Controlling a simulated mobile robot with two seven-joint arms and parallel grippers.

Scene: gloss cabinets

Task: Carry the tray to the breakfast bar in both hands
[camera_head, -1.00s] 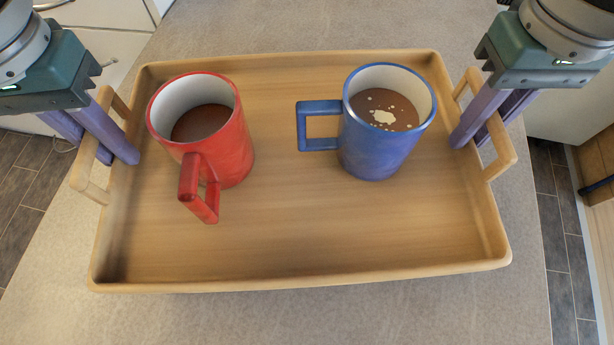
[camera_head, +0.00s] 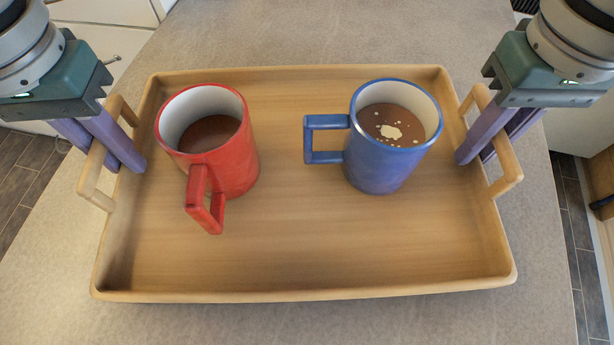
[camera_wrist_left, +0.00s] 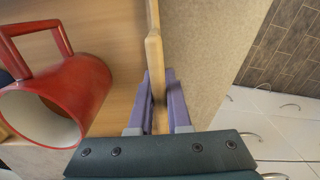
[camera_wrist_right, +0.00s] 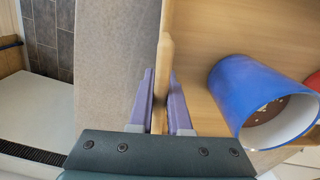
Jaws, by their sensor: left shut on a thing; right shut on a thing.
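The wooden tray (camera_head: 300,255) lies in front of me over the grey counter, with a loop handle at each end. A red mug (camera_head: 228,165) with brown drink stands upright on its left part. A blue mug (camera_head: 380,165) with brown drink and pale flecks stands upright on its right part. My left gripper (camera_head: 136,165) is shut on the left handle; in the left wrist view its fingers (camera_wrist_left: 158,85) lie either side of the wood. My right gripper (camera_head: 468,158) is shut on the right handle; its fingers (camera_wrist_right: 163,85) straddle it in the right wrist view.
The grey speckled countertop (camera_head: 290,35) spreads under and around the tray and is otherwise bare where seen. White cabinets (camera_head: 105,45) with bar handles stand at the left. Dark tiled floor (camera_head: 25,165) shows beyond the counter on both sides.

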